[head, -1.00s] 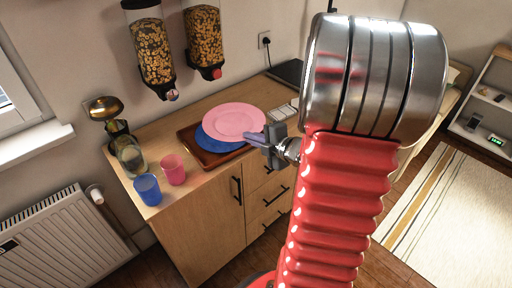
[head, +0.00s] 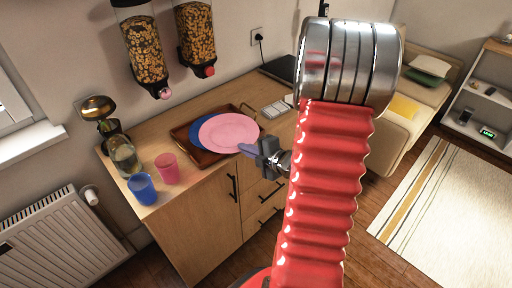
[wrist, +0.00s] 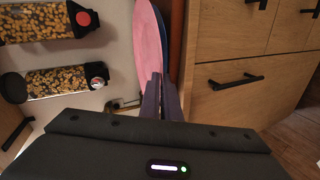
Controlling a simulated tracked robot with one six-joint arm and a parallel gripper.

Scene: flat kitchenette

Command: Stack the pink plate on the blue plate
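The pink plate (head: 230,131) is in the head view at the front of the counter, its rim at the tips of my gripper (head: 250,150). It overlaps the blue plate (head: 197,137), which shows as a strip on its left. The blue plate lies in the brown wooden tray (head: 196,154). In the wrist view the pink plate (wrist: 149,45) is seen nearly edge-on and runs down to my gripper's purple fingers (wrist: 161,98), which are close together on its rim. A blue sliver (wrist: 163,22) shows beside it. The gap between the plates is hard to judge.
A pink cup (head: 167,168), a blue cup (head: 142,188) and a glass jar (head: 124,156) stand left of the tray. Cereal dispensers (head: 140,50) hang on the wall above. Drawer handles (head: 269,195) jut from the counter front.

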